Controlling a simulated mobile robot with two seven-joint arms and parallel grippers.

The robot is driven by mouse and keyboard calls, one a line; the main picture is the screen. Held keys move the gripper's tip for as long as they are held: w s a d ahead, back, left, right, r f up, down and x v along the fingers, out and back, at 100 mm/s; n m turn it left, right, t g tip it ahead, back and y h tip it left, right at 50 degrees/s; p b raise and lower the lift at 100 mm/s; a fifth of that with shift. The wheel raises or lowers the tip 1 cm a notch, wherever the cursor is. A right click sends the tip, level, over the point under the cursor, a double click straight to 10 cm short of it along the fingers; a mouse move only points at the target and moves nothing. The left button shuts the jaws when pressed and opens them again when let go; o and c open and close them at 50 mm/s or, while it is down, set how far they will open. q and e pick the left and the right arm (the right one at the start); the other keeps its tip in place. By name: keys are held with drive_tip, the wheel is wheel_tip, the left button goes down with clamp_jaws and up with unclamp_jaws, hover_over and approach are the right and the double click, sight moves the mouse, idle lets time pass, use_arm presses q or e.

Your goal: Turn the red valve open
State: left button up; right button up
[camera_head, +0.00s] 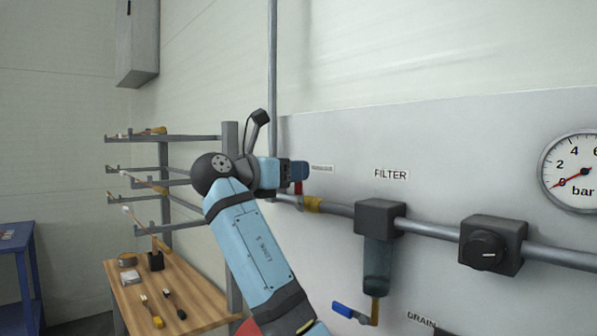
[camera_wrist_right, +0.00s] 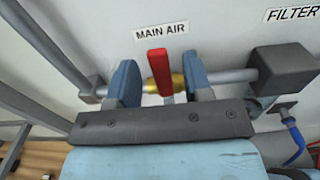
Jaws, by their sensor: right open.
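The red valve handle (camera_wrist_right: 160,72) shows in the right wrist view below the MAIN AIR label, standing across the grey pipe at a brass-coloured valve body (camera_wrist_right: 178,83). My right gripper (camera_wrist_right: 160,84) is open, with one blue finger on each side of the handle and visible gaps to both. In the head view my right gripper (camera_head: 299,171) is at the pipe's left end, and only a small red part of the handle (camera_head: 298,188) shows under it. The brass valve body (camera_head: 313,204) is just right of it. My left gripper is not in view.
Right along the pipe are the filter (camera_head: 379,218), a black knob block (camera_head: 492,246) and a gauge (camera_head: 575,171). A blue-handled drain valve (camera_head: 350,312) hangs below the filter. A rack (camera_head: 166,138) and wooden bench (camera_head: 190,290) with brushes stand left.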

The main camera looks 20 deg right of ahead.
drive_tip(key=shift+x, duration=1.05)
clamp_jaws()
